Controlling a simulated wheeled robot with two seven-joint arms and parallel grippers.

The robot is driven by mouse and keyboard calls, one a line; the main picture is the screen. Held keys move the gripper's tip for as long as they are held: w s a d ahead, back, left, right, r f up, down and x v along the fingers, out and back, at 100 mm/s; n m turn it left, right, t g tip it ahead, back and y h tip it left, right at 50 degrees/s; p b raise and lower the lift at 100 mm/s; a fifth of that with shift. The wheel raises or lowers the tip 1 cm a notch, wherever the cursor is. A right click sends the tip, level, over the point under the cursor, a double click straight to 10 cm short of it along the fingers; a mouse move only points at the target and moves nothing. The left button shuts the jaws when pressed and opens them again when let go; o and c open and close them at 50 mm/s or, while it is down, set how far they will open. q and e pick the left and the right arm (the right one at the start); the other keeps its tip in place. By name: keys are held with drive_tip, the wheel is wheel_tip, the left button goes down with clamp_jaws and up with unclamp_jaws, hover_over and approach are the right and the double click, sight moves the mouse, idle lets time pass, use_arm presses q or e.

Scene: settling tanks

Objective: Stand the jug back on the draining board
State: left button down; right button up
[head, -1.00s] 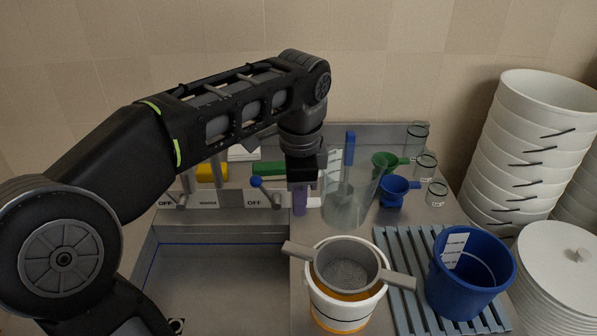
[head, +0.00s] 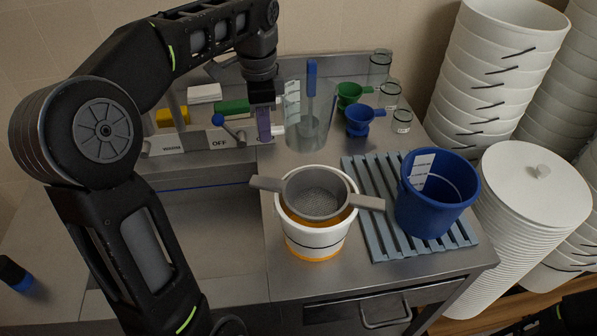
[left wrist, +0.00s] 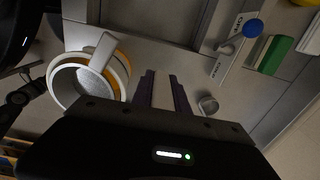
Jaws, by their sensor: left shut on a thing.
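A clear, see-through jug (head: 307,135) is upright over the metal worktop behind the white bucket, in the head view. A blue-handled tool (head: 311,80) shows upright at it. My left gripper (head: 263,128) points down at the jug's left side, its purple fingers shut at what looks like the jug's handle. The wrist view shows the two purple fingers (left wrist: 163,92), but the grip itself is unclear there. I cannot tell whether the jug's base touches the worktop. The draining board (head: 362,180) is a blue-grey slatted rack at front right. My right gripper is not in view.
A blue bucket (head: 436,200) occupies the draining board's right side; its left slats are bare. A white bucket (head: 316,240) with a grey sieve (head: 317,193) stands just left of the board. Funnels and small glasses (head: 402,121) stand behind. White tubs (head: 495,75) are stacked at right.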

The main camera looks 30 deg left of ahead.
use_arm(q)
drive_tip(key=w+a+f+b, duration=0.2)
drive_tip(key=w+a+f, duration=0.2)
drive_tip(key=f, duration=0.2)
drive_tip(key=shift+w+a+f, duration=0.15)
drive_tip(key=shift+w+f, duration=0.15)
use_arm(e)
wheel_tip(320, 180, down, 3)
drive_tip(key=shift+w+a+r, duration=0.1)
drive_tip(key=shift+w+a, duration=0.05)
use_arm(q)
drive_tip(key=shift+f+p, duration=0.3)
drive_tip(key=shift+f, duration=2.85)
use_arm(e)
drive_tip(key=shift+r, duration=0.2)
use_arm(q)
wheel_tip(320, 180, down, 3)
drive_tip(key=shift+r+p, duration=0.1)
drive_tip(key=shift+p, duration=0.2)
drive_tip(key=shift+f, duration=0.45)
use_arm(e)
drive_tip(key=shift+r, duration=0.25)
use_arm(q)
drive_tip(key=shift+f, duration=0.1)
